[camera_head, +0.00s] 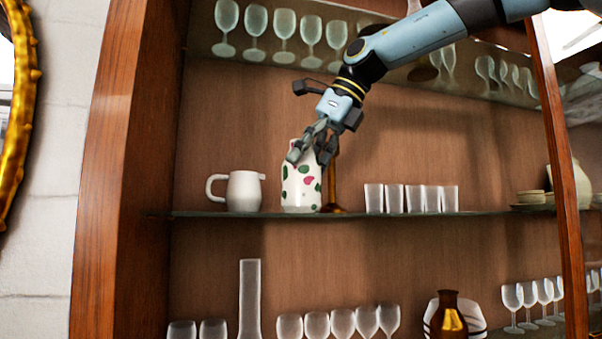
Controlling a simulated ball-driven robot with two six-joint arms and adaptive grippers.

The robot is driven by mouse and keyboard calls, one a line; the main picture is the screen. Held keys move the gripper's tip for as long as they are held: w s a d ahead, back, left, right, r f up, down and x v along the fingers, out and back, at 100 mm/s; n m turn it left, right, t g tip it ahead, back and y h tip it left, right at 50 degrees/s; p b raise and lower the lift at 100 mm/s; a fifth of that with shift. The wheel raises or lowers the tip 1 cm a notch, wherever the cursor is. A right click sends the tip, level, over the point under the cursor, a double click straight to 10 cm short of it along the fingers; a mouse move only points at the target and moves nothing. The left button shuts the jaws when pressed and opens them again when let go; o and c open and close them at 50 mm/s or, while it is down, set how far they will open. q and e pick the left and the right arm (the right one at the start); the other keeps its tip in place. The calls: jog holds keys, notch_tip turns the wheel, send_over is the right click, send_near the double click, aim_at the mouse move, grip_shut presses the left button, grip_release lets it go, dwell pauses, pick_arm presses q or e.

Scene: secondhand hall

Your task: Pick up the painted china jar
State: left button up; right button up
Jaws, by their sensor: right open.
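The painted china jar (301,190) is white with green and pink spots. It stands upright on the middle glass shelf (400,214) of a wooden cabinet. My right gripper (309,160) reaches down from the upper right to the top of the jar. Its fingers are open and overlap the jar's upper part, hiding some of its rim. I cannot tell whether the fingers touch the jar. My left gripper is not in view.
A white pitcher (244,191) stands left of the jar. A brown-gold object (333,190) stands close behind its right side. Several clear tumblers (411,199) stand farther right. Stemmed glasses (284,33) line the shelf above, and a brown vase (448,316) stands below.

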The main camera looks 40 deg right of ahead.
jog(key=shift+w+a+f, duration=0.15)
jog(key=shift+w+f, duration=0.15)
jog(key=shift+f, duration=0.2)
jog(key=shift+w+f, duration=0.3)
jog(key=shift+f, duration=0.05)
jog(key=shift+s, duration=0.15)
jog(key=shift+c, duration=0.3)
jog(key=shift+a, duration=0.1)
jog(key=c, duration=1.4)
jog(key=shift+c, duration=0.5)
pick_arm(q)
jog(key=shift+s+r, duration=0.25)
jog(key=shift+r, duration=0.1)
pick_arm(e)
jog(key=shift+r, duration=0.1)
